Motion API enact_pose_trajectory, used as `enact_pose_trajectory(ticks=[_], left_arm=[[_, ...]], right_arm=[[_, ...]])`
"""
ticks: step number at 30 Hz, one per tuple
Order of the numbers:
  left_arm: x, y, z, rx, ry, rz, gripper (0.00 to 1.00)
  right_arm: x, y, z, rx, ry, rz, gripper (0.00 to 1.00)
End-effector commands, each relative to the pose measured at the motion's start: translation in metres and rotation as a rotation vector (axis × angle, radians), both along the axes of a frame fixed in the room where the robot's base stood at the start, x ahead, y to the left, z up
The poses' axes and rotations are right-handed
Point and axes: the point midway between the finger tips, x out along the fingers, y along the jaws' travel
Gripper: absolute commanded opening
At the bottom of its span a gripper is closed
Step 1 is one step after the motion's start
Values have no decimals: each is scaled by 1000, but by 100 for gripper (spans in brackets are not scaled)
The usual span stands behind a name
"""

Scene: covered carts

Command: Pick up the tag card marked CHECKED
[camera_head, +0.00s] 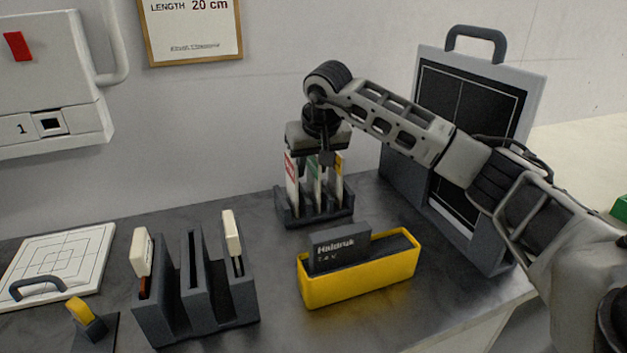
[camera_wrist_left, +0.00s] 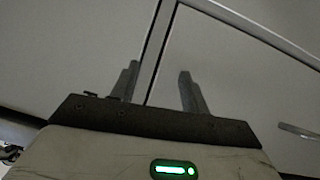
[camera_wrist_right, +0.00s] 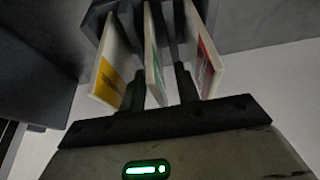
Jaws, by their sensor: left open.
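Three white tag cards stand upright in a dark slotted rack (camera_head: 318,219): a red-marked card (camera_head: 292,183), a green-marked card (camera_head: 313,188) and a yellow-marked card (camera_head: 338,180). Their lettering is too small to read, so I cannot tell which says CHECKED. My right gripper (camera_head: 325,160) points down over the rack. In the right wrist view its open fingers (camera_wrist_right: 159,88) stand either side of the green-marked card (camera_wrist_right: 154,55), with the yellow-marked card (camera_wrist_right: 110,72) and red-marked card (camera_wrist_right: 206,62) outside them. My left gripper (camera_wrist_left: 158,85) is open and empty, away from the cards.
A yellow bin (camera_head: 358,281) with a dark box stands in front of the rack. A grey slotted holder (camera_head: 196,304) is at left. A tall handled case (camera_head: 400,185) stands close at right, under my right arm. The wall is behind.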

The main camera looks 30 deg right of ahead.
Motion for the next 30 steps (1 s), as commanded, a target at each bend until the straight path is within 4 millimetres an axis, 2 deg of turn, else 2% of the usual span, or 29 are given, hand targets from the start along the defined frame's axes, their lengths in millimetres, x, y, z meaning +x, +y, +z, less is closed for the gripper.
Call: enact_pose_trajectory(ticks=[1,3,4,14,19,25,30], left_arm=[[0,0,0,0,1,0,46],[0,0,0,0,1,0,46],[0,0,0,0,1,0,46],[0,0,0,0,0,0,46],[1,0,0,-1,-3,0,46],[2,-1,2,-5,-9,1,46],[2,-1,1,-7,-11,1,46]], right_arm=[[0,0,0,0,0,0,23],[0,0,0,0,0,0,4],[0,0,0,0,0,0,0],[0,0,1,0,-1,0,0],[0,0,9,0,-3,-1,0],[-1,0,37,-1,-5,-1,0],[-29,2,68,-2,-7,1,0]])
